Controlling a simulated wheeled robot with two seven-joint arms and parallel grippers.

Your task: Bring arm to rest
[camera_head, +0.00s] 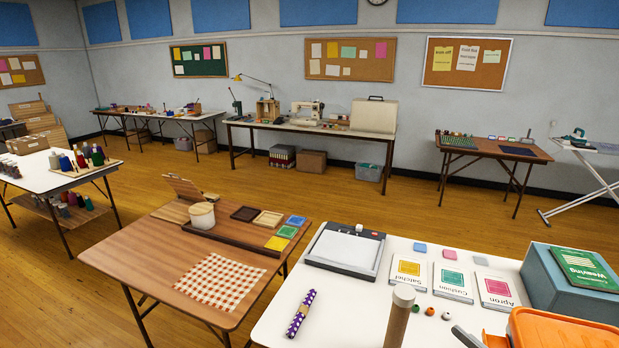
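Neither of my grippers shows in the head view, and no part of my arms can be made out. Whether they are open or hold anything is hidden. The nearest surface is a white table (345,290) at the lower right. To its left stands a brown wooden table (140,255) with a red-and-white checked cloth (220,282) lying flat on it.
Open wooden floor (330,200) lies behind.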

